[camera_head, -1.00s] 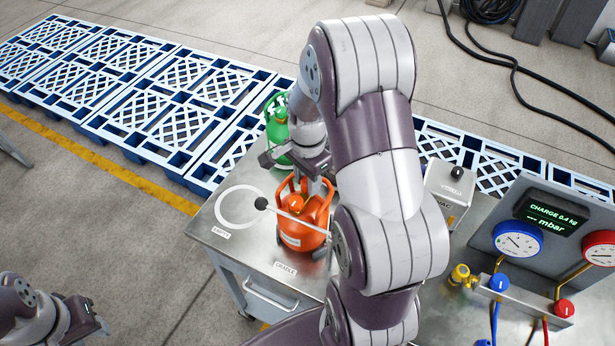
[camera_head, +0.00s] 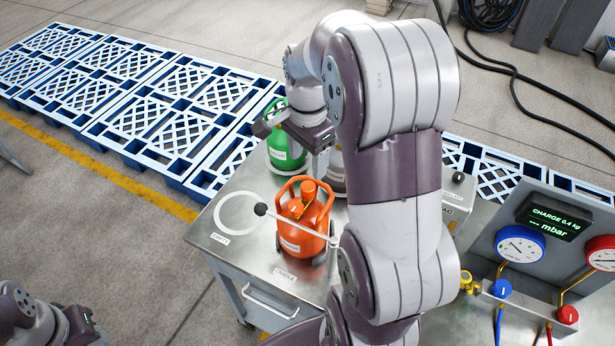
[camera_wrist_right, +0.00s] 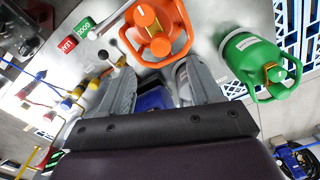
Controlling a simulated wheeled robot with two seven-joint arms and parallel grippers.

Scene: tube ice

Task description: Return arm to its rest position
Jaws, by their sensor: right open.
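My right gripper (camera_wrist_right: 150,95) is open in the right wrist view, with nothing held between its fingers. In the head view my right arm reaches over the cart, and its gripper (camera_head: 298,150) is above and behind the orange cylinder, partly hidden by the wrist. The orange cylinder (camera_head: 293,238) stands upright at the cradle label, apart from the gripper; it also shows in the right wrist view (camera_wrist_right: 158,42). A green cylinder (camera_head: 280,155) stands behind it, also seen in the right wrist view (camera_wrist_right: 255,60). My left gripper (camera_head: 85,325) is at the lower left, its fingers unclear.
The metal cart (camera_head: 240,182) has an empty white ring (camera_head: 219,226) at its left. A black-knobbed lever (camera_head: 262,209) crosses in front of the orange cylinder. A gauge panel (camera_head: 575,235) with hoses stands at the right. Blue pallets (camera_head: 150,135) lie behind.

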